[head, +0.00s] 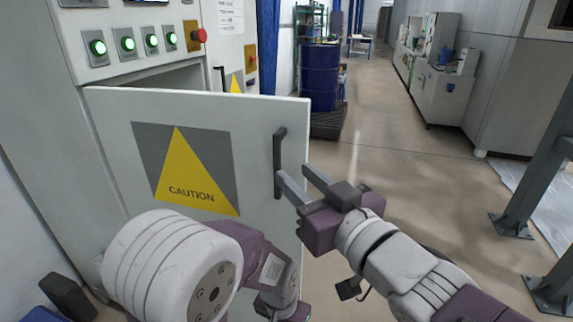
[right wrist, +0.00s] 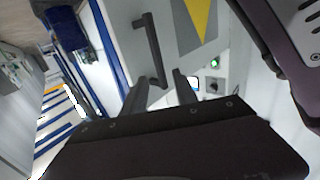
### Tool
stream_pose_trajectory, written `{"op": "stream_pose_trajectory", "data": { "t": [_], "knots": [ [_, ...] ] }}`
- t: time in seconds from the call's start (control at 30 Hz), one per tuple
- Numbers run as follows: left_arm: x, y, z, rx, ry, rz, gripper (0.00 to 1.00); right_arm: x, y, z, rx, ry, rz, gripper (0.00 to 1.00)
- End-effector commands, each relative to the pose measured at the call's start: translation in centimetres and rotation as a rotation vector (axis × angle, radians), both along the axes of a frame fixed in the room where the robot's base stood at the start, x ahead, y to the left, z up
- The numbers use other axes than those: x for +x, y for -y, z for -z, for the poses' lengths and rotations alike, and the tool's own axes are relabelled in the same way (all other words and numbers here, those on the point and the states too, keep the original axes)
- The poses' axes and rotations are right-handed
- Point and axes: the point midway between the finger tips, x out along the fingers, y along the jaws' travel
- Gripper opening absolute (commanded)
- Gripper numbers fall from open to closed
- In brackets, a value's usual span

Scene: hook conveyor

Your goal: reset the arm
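My right gripper (head: 294,172) reaches in from the lower right, its two grey fingers apart. Its left fingertip overlaps the lower end of the black door handle (head: 279,160) in the head view. In the right wrist view the handle (right wrist: 151,48) runs down toward the gap between the fingertips (right wrist: 159,84), but I cannot tell whether they touch. Nothing is seen held. The handle is on a white cabinet door (head: 258,115) with a yellow caution sign (head: 190,170). The door stands partly open. My left arm (head: 165,265) fills the lower left; its gripper cannot be made out.
The cabinet's panel (head: 135,42) has lit green buttons and a red knob above the door. A blue barrel (head: 320,77) stands on a dark pallet behind. Grey steel posts (head: 535,180) stand at the right. The floor (head: 400,165) between is clear.

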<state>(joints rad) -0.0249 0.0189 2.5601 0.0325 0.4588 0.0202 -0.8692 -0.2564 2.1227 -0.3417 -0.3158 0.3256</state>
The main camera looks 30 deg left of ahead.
Motion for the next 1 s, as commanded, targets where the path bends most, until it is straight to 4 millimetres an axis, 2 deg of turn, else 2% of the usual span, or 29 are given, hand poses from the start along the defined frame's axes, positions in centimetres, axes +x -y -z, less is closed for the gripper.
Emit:
{"op": "stream_pose_trajectory", "data": {
  "t": [0.13, 0.53, 0.63, 0.67, 0.7, 0.77, 0.8, 0.87, 0.9, 0.97, 1.0],
  "knots": [
    [0.0, 0.0, -0.1, 0.0, 0.0, 0.0, 0.36, -0.5, 0.7, 0.0, -0.001, -0.001, 0.0, 0.35],
    [0.0, 0.0, -0.1, 0.0, 0.0, 0.0, 0.36, -0.5, 0.7, 0.1, -0.001, -0.001, 0.001, 0.35],
    [0.0, 0.0, -0.1, 0.0, 0.0, 0.0, 0.36, 1.2, 1.9, 0.3, -0.004, -0.003, 0.046, 0.35],
    [0.0, 0.0, -0.1, 0.0, 0.0, 0.0, 0.36, 2.4, 2.7, 0.6, -0.009, -0.009, 0.079, 0.35],
    [0.0, 0.0, -0.1, 0.0, 0.0, 0.0, 0.36, 4.5, 4.2, 1.4, -0.022, -0.021, 0.134, 0.35],
    [0.0, 0.0, -0.1, 0.0, 0.0, 0.0, 0.36, 8.0, 7.2, 3.7, -0.053, -0.061, 0.235, 0.35],
    [0.0, 0.0, -0.1, 0.0, 0.0, 0.0, 0.36, 10.1, 9.6, 5.8, -0.075, -0.107, 0.308, 0.35],
    [0.0, 0.0, -0.1, 0.0, 0.0, 0.0, 0.36, 12.6, 13.3, 9.4, -0.114, -0.191, 0.414, 0.35],
    [0.0, 0.0, -0.1, 0.0, 0.0, 0.0, 0.36, 13.7, 15.9, 11.9, -0.145, -0.252, 0.482, 0.35],
    [0.0, 0.0, -0.1, 0.0, 0.0, 0.0, 0.36, 14.7, 19.9, 15.9, -0.193, -0.353, 0.581, 0.35],
    [0.0, 0.0, -0.1, 0.0, 0.0, 0.0, 0.36, 14.9, 22.5, 18.6, -0.228, -0.427, 0.642, 0.35]
  ]
}}
